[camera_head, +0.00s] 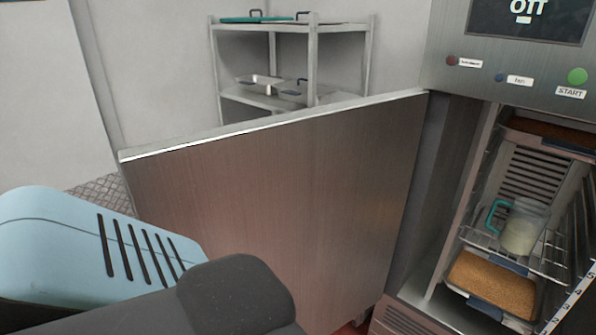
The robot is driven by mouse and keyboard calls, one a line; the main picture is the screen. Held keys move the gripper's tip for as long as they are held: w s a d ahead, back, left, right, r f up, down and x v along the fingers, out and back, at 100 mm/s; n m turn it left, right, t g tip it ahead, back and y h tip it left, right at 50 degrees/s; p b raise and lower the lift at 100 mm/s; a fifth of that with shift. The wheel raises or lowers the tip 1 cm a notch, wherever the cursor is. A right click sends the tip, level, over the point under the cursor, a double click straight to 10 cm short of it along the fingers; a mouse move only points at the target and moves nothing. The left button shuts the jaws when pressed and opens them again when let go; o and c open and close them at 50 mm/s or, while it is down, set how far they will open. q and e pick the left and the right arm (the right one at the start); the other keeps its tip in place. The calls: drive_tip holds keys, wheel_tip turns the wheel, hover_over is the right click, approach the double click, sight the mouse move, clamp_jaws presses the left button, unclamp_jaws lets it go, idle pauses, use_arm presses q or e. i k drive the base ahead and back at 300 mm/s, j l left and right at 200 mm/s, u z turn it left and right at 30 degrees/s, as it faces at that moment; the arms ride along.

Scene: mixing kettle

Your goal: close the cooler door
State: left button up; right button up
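The cooler door (285,195) is a brushed metal panel. It stands wide open, swung out to the left from its hinge side next to the cooler opening. The cooler (435,180) is at the right, and its inside shows. My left arm, light blue and dark grey, comes in at the lower left in front of the door's lower left part. Its gripper fingers are not visible, and I cannot tell whether the arm touches the door. My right gripper is not in view.
Inside the cooler, a jug with a teal handle (522,228) stands on a wire rack, above a tray of brown grainy stuff (495,283). A control panel (520,65) reads OFF, with a green START button. A metal shelf (313,60) stands behind the door.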

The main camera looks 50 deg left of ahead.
sight(318, 195)
drive_tip(key=k+j+z, duration=0.1)
drive_tip(key=k+j, duration=0.15)
drive_tip(key=k+j+z, duration=0.1)
drive_tip(key=k+j, duration=0.15)
drive_tip(key=k, duration=0.25)
drive_tip(key=k+j+z, duration=0.2)
drive_tip(key=k+j, duration=0.35)
drive_tip(key=j, duration=0.15)
drive_tip(key=k+j, duration=0.1)
drive_tip(key=j, duration=0.35)
drive_tip(key=k+j+z, duration=0.15)
drive_tip(key=j, duration=0.25)
drive_tip(key=j+z, duration=0.1)
drive_tip(key=j, duration=1.4)
